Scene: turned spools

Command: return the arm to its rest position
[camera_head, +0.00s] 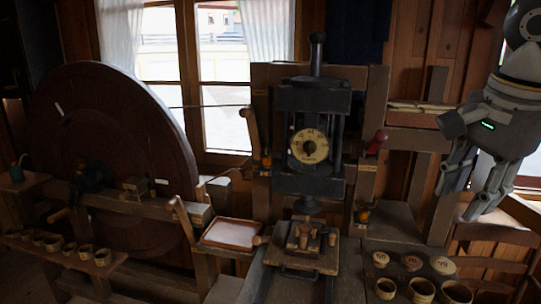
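My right gripper (460,203) hangs in the air at the upper right, with its fingers pointing down and slightly left. The two fingers stand apart with a gap between them, and I see nothing held in it. It appears above the right end of the bench, clear of the small round pieces there. My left arm and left gripper are out of view.
A dark press (312,185) with a dial stands in the middle. A large wooden wheel (110,140) is at left, a shallow tray (231,234) between them. Numbered discs (411,263) and wooden cups (421,290) sit lower right. Several cups (84,251) line the left shelf.

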